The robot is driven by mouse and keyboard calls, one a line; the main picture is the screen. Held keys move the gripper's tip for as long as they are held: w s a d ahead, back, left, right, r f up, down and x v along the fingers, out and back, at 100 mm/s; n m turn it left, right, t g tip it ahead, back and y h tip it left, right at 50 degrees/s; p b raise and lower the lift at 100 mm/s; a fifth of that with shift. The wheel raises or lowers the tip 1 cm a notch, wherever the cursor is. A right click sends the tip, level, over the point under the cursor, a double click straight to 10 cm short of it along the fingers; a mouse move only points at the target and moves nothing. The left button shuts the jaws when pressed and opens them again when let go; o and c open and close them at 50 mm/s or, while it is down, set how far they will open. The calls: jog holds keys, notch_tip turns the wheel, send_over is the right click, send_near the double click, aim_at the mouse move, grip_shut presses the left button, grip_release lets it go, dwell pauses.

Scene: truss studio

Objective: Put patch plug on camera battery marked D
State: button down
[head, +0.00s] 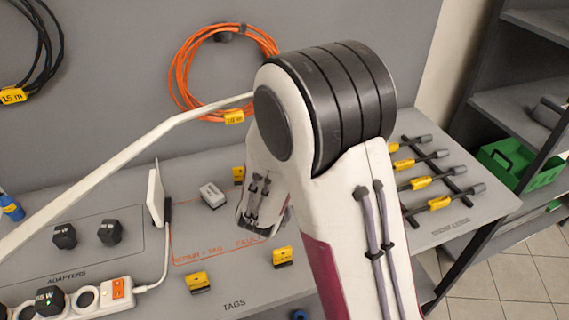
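I cannot make out a camera battery marked D or a patch plug for certain. A small grey-white block (213,195) lies in the orange-outlined repair area on the grey bench (140,190); its marking is too small to read. Several dark grey plug-like pieces with yellow labels (438,203) lie on a black rack at the right of the bench. My arm crosses the middle of the view and bends down behind its large black joint.
Black adapters (109,232) stand at the left, near a white power strip (90,298) with another adapter plugged in. A white upright panel (157,194) stands mid-bench. Yellow tags (283,257) lie near the front. An orange cable coil (180,75) hangs behind. Shelves (520,115) stand right.

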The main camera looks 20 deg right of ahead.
jog(key=shift+f, duration=0.15)
jog(key=c, duration=1.9)
grip_release()
jog(key=shift+s+a+r, duration=0.3)
jog(key=shift+s+r, duration=0.1)
jog(key=shift+v, duration=5.45)
jog(key=shift+f, duration=0.1)
